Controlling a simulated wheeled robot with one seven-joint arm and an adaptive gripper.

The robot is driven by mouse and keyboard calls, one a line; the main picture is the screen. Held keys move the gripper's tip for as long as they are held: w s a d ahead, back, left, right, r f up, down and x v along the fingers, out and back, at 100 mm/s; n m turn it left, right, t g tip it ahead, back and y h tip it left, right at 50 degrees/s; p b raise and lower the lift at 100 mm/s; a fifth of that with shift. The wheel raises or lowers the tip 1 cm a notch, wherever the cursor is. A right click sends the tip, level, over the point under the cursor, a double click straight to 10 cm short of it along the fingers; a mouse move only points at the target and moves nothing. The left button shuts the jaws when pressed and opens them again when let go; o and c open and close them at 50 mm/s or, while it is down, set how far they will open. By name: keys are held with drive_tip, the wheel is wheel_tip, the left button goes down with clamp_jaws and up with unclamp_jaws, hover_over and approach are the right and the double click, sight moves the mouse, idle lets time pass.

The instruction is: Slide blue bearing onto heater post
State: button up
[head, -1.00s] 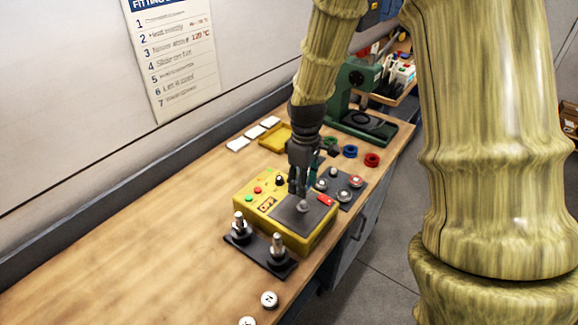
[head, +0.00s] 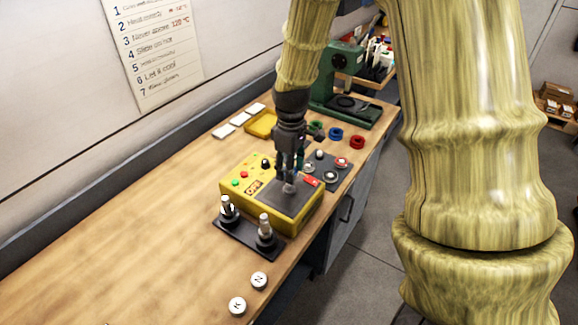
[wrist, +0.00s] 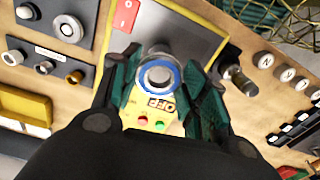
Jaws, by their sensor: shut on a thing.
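The yellow heater (head: 234,172) stands on the bench with a dark grey top plate and a display reading OFF (wrist: 160,104). My gripper (head: 289,176) points down over that plate. In the wrist view my gripper (wrist: 160,84) is shut on the blue bearing (wrist: 177,77), a metal ring with a blue rim. A silver post end (head: 290,188) shows just below the fingers in the head view. In the wrist view silver metal (wrist: 157,50) shows right beside the ring. I cannot tell whether the bearing is around the post or just above it.
A black base with two upright shafts (head: 264,228) stands left of the heater. A grey mat with bearings (head: 330,176) lies on the other side. Blue (head: 336,134) and red (head: 357,142) rings and a green press (head: 335,85) are farther back.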

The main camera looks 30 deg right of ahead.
drive_tip(key=shift+s, duration=0.5)
drive_tip(key=shift+w+f+b, duration=0.4)
drive_tip(key=shift+w+f, duration=0.25)
drive_tip(key=shift+w, duration=0.05)
drive_tip(key=shift+s, duration=0.45)
drive_tip(key=shift+w+a+f+b, duration=0.1)
drive_tip(key=shift+w+f+b, duration=0.25)
drive_tip(key=shift+b, duration=0.1)
drive_tip(key=shift+s+f, duration=0.15)
drive_tip(key=shift+s, duration=0.1)
drive_tip(key=shift+f+b, duration=0.15)
drive_tip(key=shift+b, duration=0.15)
drive_tip(key=shift+f, duration=0.35)
drive_tip(key=shift+f+b, duration=0.55)
drive_tip(key=shift+f, duration=0.35)
